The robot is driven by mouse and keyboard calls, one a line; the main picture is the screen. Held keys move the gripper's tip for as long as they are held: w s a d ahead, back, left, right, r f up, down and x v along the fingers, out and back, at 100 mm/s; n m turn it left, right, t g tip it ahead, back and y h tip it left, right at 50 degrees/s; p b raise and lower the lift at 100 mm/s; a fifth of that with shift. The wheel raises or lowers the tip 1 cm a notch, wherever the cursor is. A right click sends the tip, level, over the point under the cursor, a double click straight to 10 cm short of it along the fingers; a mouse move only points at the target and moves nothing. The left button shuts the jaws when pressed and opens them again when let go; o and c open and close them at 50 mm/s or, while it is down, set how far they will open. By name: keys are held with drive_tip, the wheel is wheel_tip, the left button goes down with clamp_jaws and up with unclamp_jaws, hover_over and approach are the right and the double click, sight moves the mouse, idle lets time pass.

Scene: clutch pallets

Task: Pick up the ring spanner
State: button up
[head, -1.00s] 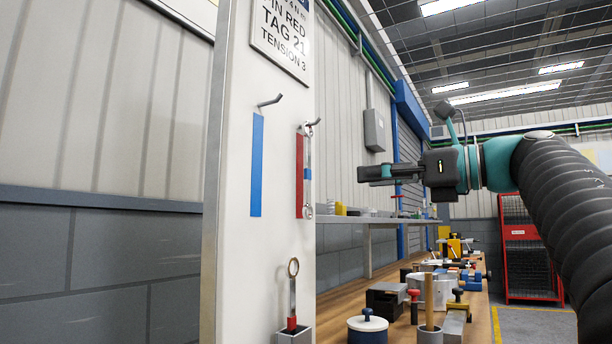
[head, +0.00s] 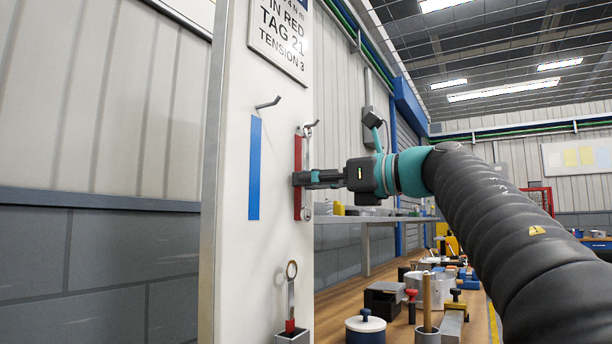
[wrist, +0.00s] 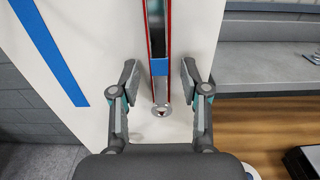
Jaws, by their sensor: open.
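A steel spanner (head: 308,152) with a ring at its lower end hangs upright from a hook (head: 311,124) in front of a red strip (head: 298,150) on the white panel. In the wrist view the spanner's blue band (wrist: 159,67) and lower ring (wrist: 161,111) show. My gripper (wrist: 160,76) is open, one finger on each side of the shank, with gaps to both. In the head view my gripper (head: 300,179) covers the spanner's middle. A second ring-ended spanner (head: 291,295) with a red band stands ring up in a small grey box (head: 292,338) below.
A blue strip (head: 255,168) under an empty hook (head: 268,102) is left of the red strip. A grey shelf (head: 375,218) runs behind, to the right of the panel. Below it, a wooden bench (head: 340,288) carries several pots, blocks and tools. The panel lies close behind the hanging spanner.

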drive_tip(key=shift+w+a, duration=0.1)
drive_tip(key=shift+a, duration=0.05)
clamp_jaws()
drive_tip(key=shift+r, duration=0.15)
drive_tip(key=r+v, duration=0.1)
drive_tip(key=v, duration=1.7)
drive_tip(key=shift+r, duration=0.35)
drive_tip(key=shift+r, duration=0.45)
